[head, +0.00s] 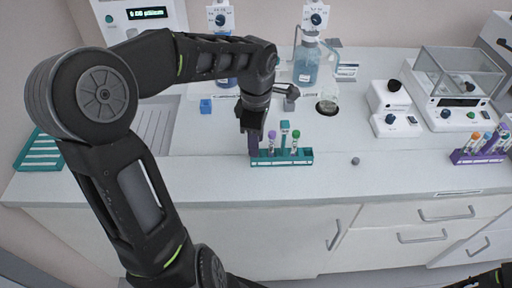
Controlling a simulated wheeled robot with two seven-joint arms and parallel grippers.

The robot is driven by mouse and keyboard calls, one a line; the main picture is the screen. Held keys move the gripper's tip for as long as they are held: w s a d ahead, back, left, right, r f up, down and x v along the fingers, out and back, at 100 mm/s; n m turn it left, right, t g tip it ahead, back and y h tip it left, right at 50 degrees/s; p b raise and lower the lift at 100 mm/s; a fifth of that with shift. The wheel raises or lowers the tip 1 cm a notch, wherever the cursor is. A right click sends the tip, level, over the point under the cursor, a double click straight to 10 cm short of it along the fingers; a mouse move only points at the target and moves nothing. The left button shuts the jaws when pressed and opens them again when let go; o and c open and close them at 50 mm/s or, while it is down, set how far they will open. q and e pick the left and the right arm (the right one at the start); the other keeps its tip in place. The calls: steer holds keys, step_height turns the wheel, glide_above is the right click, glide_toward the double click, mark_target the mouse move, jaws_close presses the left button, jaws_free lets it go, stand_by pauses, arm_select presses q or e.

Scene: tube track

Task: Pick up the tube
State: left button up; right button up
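A teal tube rack (300,158) stands near the front of the counter, left of the middle. It holds a purple-capped tube (271,142), a taller teal-topped piece (285,132) and a green-capped tube (295,142). My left gripper (253,150) points down at the rack's left end, beside the purple-capped tube. Its fingers look close together, but I cannot tell whether they are open or shut on something; it hides the rack's left end. At the bottom right only a dark part of my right arm shows, without its gripper.
A purple rack (468,158) with several tubes stands at the far right, and an empty-looking teal rack (40,152) at the far left. Behind are a blue-liquid bottle (305,65), a beaker (327,103) and a balance (458,112). The counter right of the teal rack is mostly clear.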

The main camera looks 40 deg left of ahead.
stand_by(0.5)
arm_select(q)
jaws_close()
